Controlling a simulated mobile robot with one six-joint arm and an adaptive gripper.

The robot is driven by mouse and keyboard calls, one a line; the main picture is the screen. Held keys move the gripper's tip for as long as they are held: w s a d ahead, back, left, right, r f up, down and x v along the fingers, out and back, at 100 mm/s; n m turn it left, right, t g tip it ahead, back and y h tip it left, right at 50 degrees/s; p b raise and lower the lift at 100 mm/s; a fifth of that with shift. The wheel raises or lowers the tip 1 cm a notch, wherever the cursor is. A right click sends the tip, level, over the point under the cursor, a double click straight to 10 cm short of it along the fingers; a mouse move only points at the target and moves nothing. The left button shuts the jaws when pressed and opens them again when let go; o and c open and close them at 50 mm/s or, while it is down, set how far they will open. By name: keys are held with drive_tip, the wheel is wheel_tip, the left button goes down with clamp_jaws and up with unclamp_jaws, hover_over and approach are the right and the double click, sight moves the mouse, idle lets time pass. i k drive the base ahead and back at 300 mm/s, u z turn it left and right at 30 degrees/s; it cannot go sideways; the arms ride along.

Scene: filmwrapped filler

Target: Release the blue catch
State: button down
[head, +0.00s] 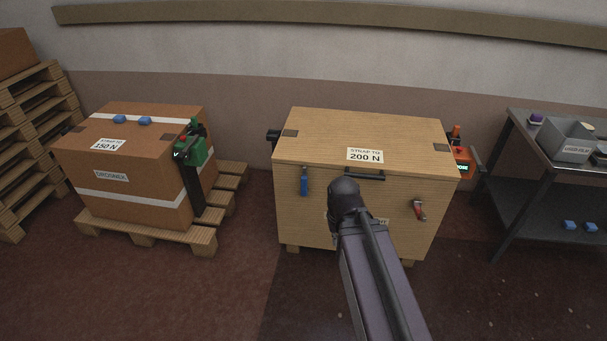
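The blue catch (304,182) is on the front face of the wooden crate (300,220), near its upper left corner. It hangs upright just below the lid edge. My arm reaches up from the bottom of the head view and covers the middle of the crate's front. My gripper cannot be made out; it is hidden behind the dark arm joint. Whether anything touches the catch there I cannot tell, but the catch itself shows uncovered, left of my arm.
A red catch (420,210) sits tilted on the crate's right front. A dark handle (366,175) is between the catches. A strapped brown box (130,165) stands on a pallet (205,237) to the left. A metal table (509,140) stands at right. Floor in front is clear.

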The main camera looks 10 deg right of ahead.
sight(305, 192)
drive_tip(key=i, duration=0.9)
drive_tip(key=u, duration=0.05)
